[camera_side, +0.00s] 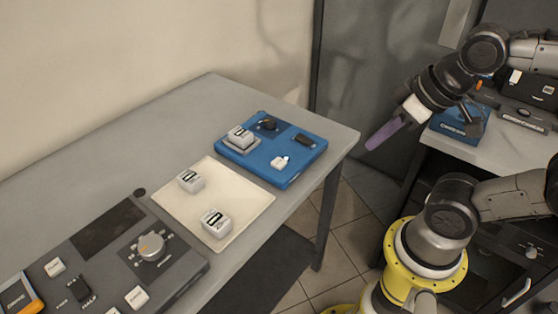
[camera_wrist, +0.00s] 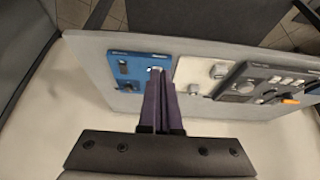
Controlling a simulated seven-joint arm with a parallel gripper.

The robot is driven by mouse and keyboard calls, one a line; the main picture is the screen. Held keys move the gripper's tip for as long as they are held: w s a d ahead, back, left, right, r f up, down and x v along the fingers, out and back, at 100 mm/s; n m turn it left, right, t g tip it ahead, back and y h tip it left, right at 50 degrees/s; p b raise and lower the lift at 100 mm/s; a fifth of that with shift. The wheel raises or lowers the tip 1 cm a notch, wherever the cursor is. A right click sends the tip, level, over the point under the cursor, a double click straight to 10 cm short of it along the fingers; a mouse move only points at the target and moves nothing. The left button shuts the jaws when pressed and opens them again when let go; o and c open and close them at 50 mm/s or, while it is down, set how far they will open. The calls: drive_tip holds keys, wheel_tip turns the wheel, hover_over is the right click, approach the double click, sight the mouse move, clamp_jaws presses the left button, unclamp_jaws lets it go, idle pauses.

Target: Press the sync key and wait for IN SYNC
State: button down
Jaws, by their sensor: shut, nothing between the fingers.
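My gripper (camera_side: 370,145) has long purple fingers. It is shut and empty, held in the air right of the table, clear of the blue panel (camera_side: 304,161). In the wrist view its closed fingers (camera_wrist: 158,74) point toward the table and overlap the blue panel's edge in the picture. A grey console (camera_side: 185,272) at the lower left has white keys (camera_side: 137,297), a dial (camera_side: 151,246) and a dark display (camera_side: 108,228). I cannot read which key is sync.
The far part of the grey table (camera_side: 130,140) is bare. Another bench (camera_side: 500,150) stands at the right.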

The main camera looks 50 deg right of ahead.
idle(0.4)
drive_tip(key=w+d+r+m+t+h, duration=0.2)
drive_tip(key=w+d+r+m+t, duration=0.15)
drive_tip(key=w+m, duration=0.35)
drive_tip(key=y, duration=0.3)
hover_over(283, 164)
wheel_tip(283, 164, down, 9)
drive_tip(key=shift+f+m, duration=0.15)
drive_tip(key=shift+m, duration=0.25)
drive_tip(key=shift+f, duration=0.15)
drive_tip(key=shift+f, duration=4.25)
